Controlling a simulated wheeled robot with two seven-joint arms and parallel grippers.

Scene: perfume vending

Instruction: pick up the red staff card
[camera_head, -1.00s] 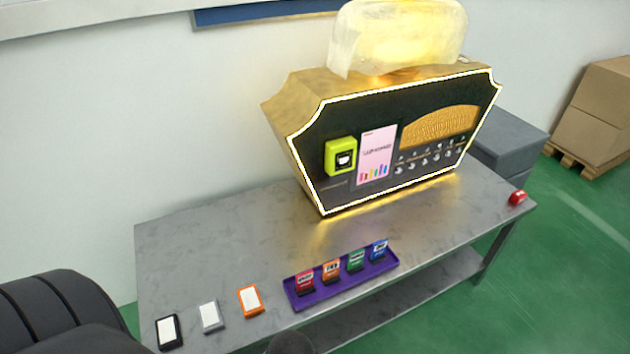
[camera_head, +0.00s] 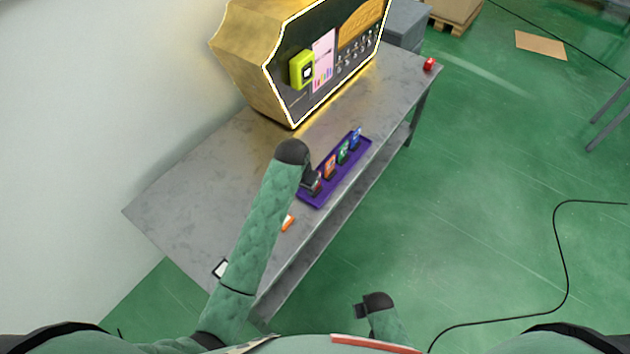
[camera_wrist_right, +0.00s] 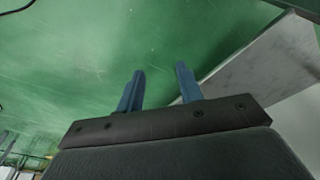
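The red staff card (camera_head: 316,187) stands at the near-left end of the purple tray (camera_head: 333,190), mostly covered by my left gripper. Orange (camera_head: 330,166), green (camera_head: 343,152) and blue (camera_head: 355,139) cards stand beside it in the tray. My left gripper (camera_head: 311,181) reaches down over the red card from the table side. Its fingers are too small and hidden to show whether they are open or touching the card. My right gripper (camera_head: 361,311) is low in front of the table; the right wrist view shows its two blue fingers (camera_wrist_right: 160,68) apart with nothing between them.
The grey table (camera_head: 190,190) carries the lit vending machine (camera_head: 245,60) at the back. A small red object (camera_head: 430,64) sits at the far right corner.

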